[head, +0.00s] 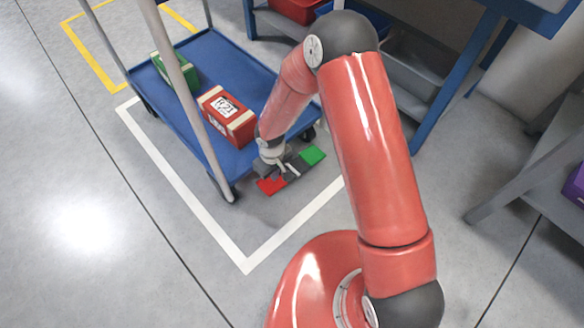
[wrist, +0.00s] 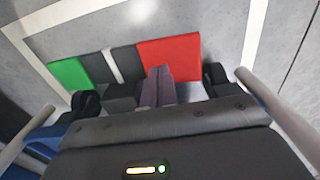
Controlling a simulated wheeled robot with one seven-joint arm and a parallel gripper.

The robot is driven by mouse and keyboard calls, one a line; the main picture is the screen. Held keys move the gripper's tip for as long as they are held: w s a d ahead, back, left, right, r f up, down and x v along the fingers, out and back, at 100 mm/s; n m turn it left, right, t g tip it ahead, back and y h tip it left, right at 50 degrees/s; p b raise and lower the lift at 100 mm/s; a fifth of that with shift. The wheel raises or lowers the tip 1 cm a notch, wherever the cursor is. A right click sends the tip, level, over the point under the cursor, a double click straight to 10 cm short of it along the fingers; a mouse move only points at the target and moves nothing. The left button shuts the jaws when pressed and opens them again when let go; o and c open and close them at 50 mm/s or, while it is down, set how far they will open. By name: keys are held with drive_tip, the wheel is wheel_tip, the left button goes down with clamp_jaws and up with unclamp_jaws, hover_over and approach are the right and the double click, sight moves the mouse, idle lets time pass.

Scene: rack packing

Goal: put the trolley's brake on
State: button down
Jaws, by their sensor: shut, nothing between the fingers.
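The blue trolley (head: 240,75) stands inside a white floor outline. At its near end, low by the floor, is a brake bar with a red pad (head: 270,186) at one end, a green pad (head: 313,155) at the other and dark grey between. In the wrist view the red pad (wrist: 172,60) is right, the green pad (wrist: 70,74) left, and a white strip (wrist: 114,66) crosses the grey part. My gripper (head: 280,168) is shut and empty, pointing down at the bar. In the wrist view its fingertips (wrist: 159,70) overlap the red pad's inner part. I cannot tell whether they touch it.
A red box (head: 228,116) and a green box (head: 176,66) stand on the trolley deck. Pale upright posts (head: 180,75) rise from the trolley near my arm. A blue-framed rack (head: 455,80) stands behind at right. The floor in front is clear.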

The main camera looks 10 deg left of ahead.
drive_tip(key=shift+f+b, duration=1.4)
drive_tip(key=shift+f, duration=0.2)
idle(0.4)
drive_tip(key=shift+r, duration=0.1)
drive_tip(key=shift+r+p, duration=2.3)
drive_tip(key=shift+r, duration=1.2)
